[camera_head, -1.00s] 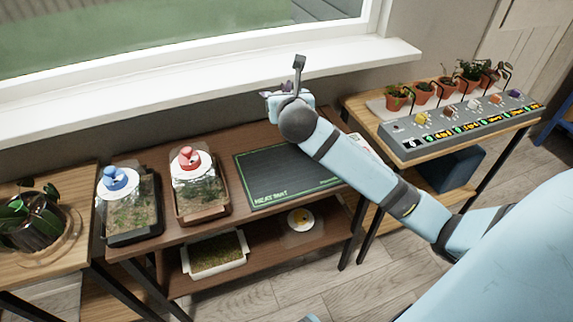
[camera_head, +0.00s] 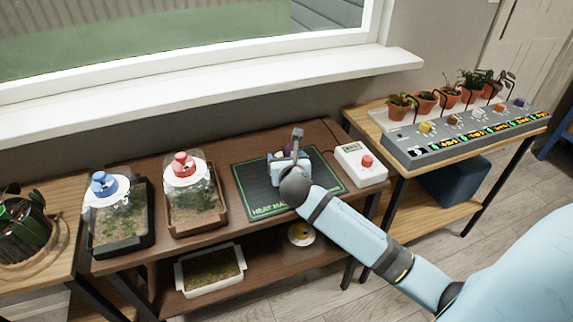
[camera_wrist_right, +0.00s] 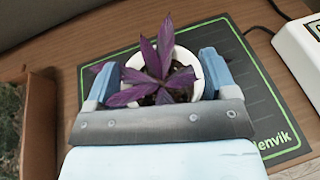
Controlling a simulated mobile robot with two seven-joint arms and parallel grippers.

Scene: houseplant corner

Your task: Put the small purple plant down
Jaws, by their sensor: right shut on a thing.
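The small purple plant (camera_wrist_right: 150,68) has pointed purple leaves and dark soil in a white pot (camera_wrist_right: 185,57). My right gripper (camera_wrist_right: 160,76) is shut on the pot, with one blue finger on each side. In the head view my right gripper (camera_head: 287,166) is over the black heat mat (camera_head: 255,190) and hides most of the plant. The mat also shows around the pot in the wrist view (camera_wrist_right: 262,104). I cannot tell whether the pot's base touches the mat. My left gripper is not in view.
Two terrariums with a blue knob (camera_head: 103,183) and a red knob (camera_head: 182,164) stand left of the mat. A white box with a red button (camera_head: 361,165) stands on its right. Several potted plants (camera_head: 447,97) stand on the right table behind a grey control panel (camera_head: 470,134).

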